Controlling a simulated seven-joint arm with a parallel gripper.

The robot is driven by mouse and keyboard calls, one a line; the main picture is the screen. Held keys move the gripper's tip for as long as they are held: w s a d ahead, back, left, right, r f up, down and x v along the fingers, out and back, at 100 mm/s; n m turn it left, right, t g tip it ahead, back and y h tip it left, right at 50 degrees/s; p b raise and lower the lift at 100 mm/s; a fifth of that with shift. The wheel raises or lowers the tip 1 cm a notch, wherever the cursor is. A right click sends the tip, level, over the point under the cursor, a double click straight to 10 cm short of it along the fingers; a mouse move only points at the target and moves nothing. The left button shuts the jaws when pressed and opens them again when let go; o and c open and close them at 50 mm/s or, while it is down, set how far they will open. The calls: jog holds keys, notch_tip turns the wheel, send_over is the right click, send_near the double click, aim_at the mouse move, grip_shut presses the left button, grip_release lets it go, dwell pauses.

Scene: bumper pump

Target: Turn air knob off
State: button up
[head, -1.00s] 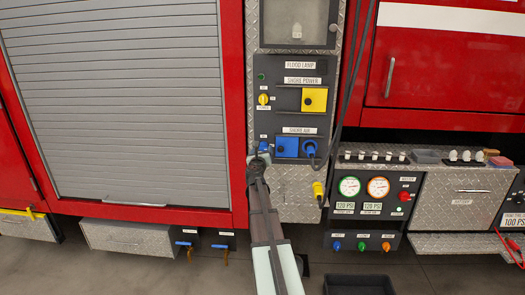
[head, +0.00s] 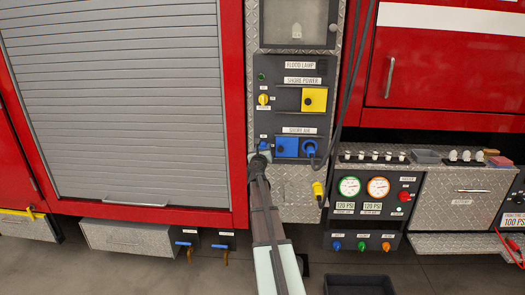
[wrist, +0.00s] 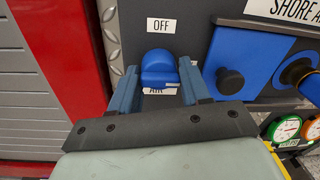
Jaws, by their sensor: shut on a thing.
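The blue air knob (wrist: 160,68) sits on the dark panel between an OFF label (wrist: 161,25) above it and an AIR label, partly covered, below it. My gripper (wrist: 158,75) has a blue finger on each side of the knob and is shut on it. Which way the knob points is hard to tell. In the head view my gripper (head: 261,152) is at the lower left of the shore air panel and hides most of the knob.
The blue shore air cover (head: 286,147) with its black button (wrist: 229,81) is just right of my gripper. A blue plug (head: 309,148) with hanging cables is further right. The yellow shore power cover (head: 314,99) is above. A red frame (wrist: 62,55) is to the left.

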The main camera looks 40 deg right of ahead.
jog(key=shift+w+a+n, duration=0.1)
jog(key=shift+n, duration=0.4)
jog(key=shift+c, duration=0.3)
jog(key=shift+f+n+t, duration=0.15)
jog(key=shift+n+t, duration=0.2)
jog(key=shift+n, duration=4.05)
jog(key=shift+f+n+t, duration=0.15)
jog(key=shift+n+t, duration=0.2)
jog(key=shift+n, duration=4.05)
jog(key=o, duration=0.7)
jog(key=shift+o, duration=1.3)
jog(key=shift+r, duration=0.1)
jog(key=r+v, duration=0.1)
jog(key=v, duration=1.2)
jog(key=shift+s+a+f, duration=0.15)
jog(key=shift+s+f, duration=0.25)
jog(key=shift+s, duration=0.1)
